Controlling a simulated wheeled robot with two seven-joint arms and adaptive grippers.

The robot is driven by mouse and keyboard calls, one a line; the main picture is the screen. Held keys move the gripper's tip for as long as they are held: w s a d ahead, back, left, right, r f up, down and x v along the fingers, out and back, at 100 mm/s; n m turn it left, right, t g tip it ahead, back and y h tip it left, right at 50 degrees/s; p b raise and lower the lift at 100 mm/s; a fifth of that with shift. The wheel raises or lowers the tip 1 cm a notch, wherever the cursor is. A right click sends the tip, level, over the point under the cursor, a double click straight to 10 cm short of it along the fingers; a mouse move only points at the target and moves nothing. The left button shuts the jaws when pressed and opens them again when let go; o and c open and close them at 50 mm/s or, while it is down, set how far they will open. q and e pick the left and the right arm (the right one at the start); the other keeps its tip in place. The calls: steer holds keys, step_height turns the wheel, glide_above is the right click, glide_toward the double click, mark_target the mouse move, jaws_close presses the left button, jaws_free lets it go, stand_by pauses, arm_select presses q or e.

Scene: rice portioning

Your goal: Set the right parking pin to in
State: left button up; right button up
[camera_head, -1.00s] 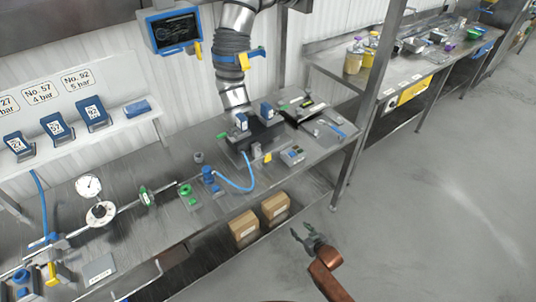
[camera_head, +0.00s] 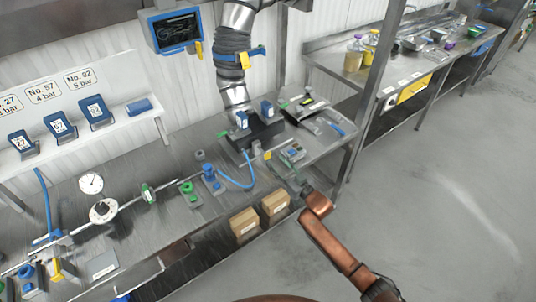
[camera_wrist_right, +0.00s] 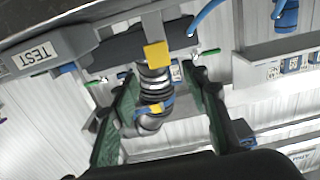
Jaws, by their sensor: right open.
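The dark block (camera_head: 262,137) stands on the bench with two blue-and-white units on it. A small green-ended pin (camera_head: 223,134) sticks out at its left end, and another green end (camera_head: 283,106) shows at its right. In the right wrist view, which looks turned over, green ends show on the left (camera_wrist_right: 95,83) and right (camera_wrist_right: 208,52) of the dark block. I cannot tell whether either pin is in or out. My right gripper (camera_head: 294,178) is open and empty at the bench's front edge, short of the block. Its two fingers (camera_wrist_right: 160,100) frame the yellow tag in the wrist view.
A small control box (camera_head: 292,153) lies just beyond my right gripper. A blue hose (camera_head: 238,186) loops from a blue fitting (camera_head: 211,177) to the block. A corrugated duct (camera_head: 232,60) hangs behind. Cartons (camera_head: 244,224) sit below. The floor at right is clear.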

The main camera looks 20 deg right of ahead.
mark_target(269, 154)
steer(key=x, duration=0.7)
steer(key=shift+f+b, duration=0.1)
steer(key=shift+b, duration=0.25)
jaws_close()
stand_by(0.3)
